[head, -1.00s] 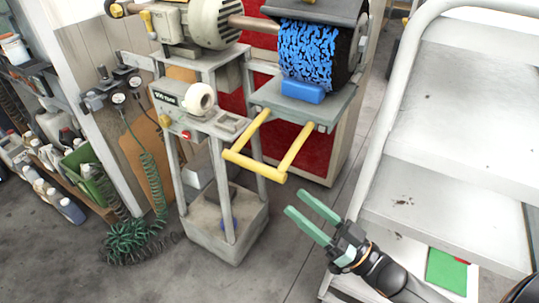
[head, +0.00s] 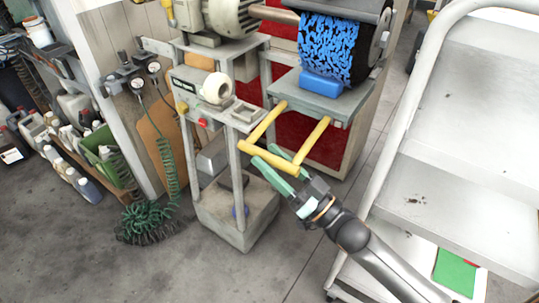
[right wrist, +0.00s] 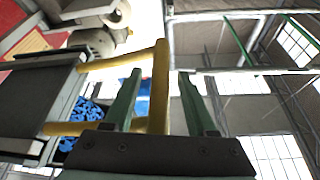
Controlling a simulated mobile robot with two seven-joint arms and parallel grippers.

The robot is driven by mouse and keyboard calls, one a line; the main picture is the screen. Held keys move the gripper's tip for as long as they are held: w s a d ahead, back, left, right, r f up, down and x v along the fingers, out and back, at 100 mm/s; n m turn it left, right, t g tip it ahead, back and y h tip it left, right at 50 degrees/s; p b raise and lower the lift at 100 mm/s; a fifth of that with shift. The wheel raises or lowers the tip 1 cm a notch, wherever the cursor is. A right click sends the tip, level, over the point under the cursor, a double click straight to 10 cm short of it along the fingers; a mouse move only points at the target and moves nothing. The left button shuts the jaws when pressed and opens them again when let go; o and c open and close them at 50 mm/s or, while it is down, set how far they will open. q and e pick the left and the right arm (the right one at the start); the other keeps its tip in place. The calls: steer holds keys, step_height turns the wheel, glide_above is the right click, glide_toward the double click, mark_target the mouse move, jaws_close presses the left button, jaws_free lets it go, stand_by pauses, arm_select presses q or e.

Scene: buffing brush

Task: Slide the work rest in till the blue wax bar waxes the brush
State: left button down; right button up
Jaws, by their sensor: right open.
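The work rest (head: 345,103) is a grey plate below the brush, with a yellow U-shaped handle (head: 268,158) toward me. The handle also shows in the right wrist view (right wrist: 160,75). The blue wax bar (head: 322,84) lies on the plate, close against the lower front of the brush in the picture; I cannot tell whether they touch. The round brush (head: 328,45) is black with many blue patches. My right gripper (head: 264,156) is open at the handle's crossbar. In the right wrist view the bar passes between its green fingers (right wrist: 159,75). My left gripper is not in view.
A white shelved cart (head: 455,130) stands close on the right, beside my right arm. A grey machine stand (head: 237,212) with a red button is left of the handle. A coiled green hose (head: 150,218) and bottles are farther left. Floor in front is clear.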

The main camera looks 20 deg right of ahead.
steer(key=shift+w+a+r, duration=0.15)
steer(key=shift+w+a, duration=0.1)
steer(key=shift+w, duration=0.05)
jaws_close()
stand_by(0.4)
stand_by(1.0)
